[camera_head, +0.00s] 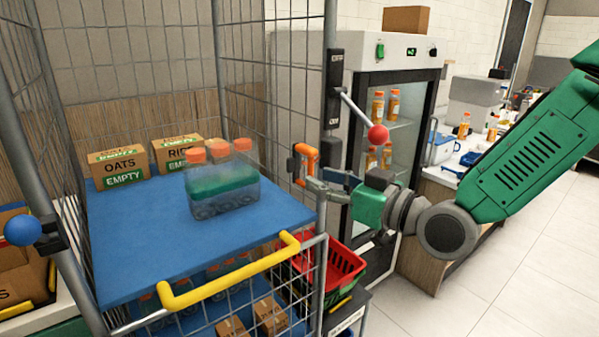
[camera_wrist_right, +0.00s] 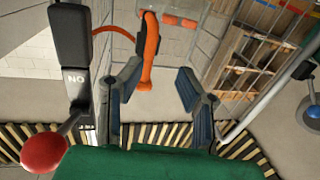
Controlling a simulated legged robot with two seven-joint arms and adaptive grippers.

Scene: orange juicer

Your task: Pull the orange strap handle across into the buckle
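The orange strap handle (camera_head: 306,157) is by the cage's right front post, at about shelf height. It also shows in the right wrist view (camera_wrist_right: 149,48), with an orange strap curving away to the left. My right gripper (camera_head: 312,178) is open, its fingers pointing at the handle. In the right wrist view the gripper (camera_wrist_right: 157,90) has the handle's lower end in the gap, nearer the left finger; I cannot tell if they touch. A black fitting (camera_head: 331,150) on the post may be the buckle, but I cannot tell. My left gripper is not in view.
A red-knobbed lever (camera_head: 378,135) juts from the black box (camera_head: 335,80) on the post, just above my right gripper. The blue shelf (camera_head: 130,235) holds a bottle crate (camera_head: 222,185) and boxes. A yellow-handled bar (camera_head: 230,280) crosses the cage front. A fridge (camera_head: 390,70) stands behind.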

